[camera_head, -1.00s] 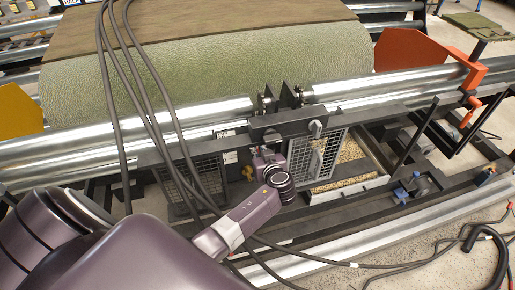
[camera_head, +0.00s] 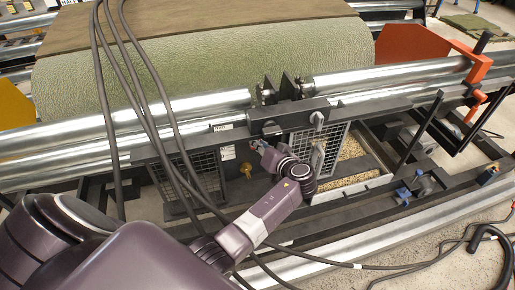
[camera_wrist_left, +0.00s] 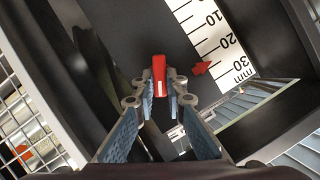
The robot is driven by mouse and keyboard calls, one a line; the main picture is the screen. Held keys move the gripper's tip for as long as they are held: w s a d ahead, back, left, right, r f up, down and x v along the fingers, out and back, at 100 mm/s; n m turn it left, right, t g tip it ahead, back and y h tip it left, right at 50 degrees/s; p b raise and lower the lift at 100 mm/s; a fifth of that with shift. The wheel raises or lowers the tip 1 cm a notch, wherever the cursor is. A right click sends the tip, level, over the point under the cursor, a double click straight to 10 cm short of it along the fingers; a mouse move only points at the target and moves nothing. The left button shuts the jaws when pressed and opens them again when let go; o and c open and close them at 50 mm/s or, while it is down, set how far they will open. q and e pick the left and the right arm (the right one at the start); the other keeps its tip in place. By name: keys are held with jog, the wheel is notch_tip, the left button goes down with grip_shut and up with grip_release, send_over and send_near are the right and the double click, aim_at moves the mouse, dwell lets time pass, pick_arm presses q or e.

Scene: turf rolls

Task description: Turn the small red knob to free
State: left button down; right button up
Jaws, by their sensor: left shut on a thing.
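The small red knob (camera_wrist_left: 159,68) shows in the left wrist view as an upright red bar with a pale mark on its lower end. My left gripper (camera_wrist_left: 160,84) is shut on it, with one finger on each side. In the head view my left gripper (camera_head: 259,147) reaches the dark crossbar under the steel rollers. The knob is too small to make out there. My right gripper is not in view.
A white millimetre scale (camera_wrist_left: 222,42) with a red pointer (camera_wrist_left: 202,68) lies right of the knob. Wire mesh guards (camera_head: 205,172) flank my gripper. Black cables (camera_head: 150,120) hang across the view. A green turf roll (camera_head: 210,70) lies behind.

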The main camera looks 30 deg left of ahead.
pick_arm(q)
jog(key=shift+w+d+f+m+g+y+b, duration=0.1)
jog(key=shift+f+m+g+y+b, duration=0.1)
jog(key=shift+m+y+b, duration=0.95)
jog(key=shift+w+f+m+g+y+b, duration=0.15)
jog(key=shift+m+y+b, duration=0.3)
jog(key=shift+m+b, duration=1.3)
jog(key=shift+d+f+m+g+y+b, duration=0.1)
jog(key=shift+m+g+y+b, duration=0.15)
jog(key=shift+m+y+b, duration=0.9)
jog(key=shift+a+r+m+h, duration=0.1)
jog(key=shift+m+h, duration=0.15)
jog(key=shift+m, duration=0.5)
jog(key=c, duration=2)
grip_release()
jog(key=shift+o, duration=0.2)
jog(key=v, duration=0.7)
jog(key=shift+d, duration=0.25)
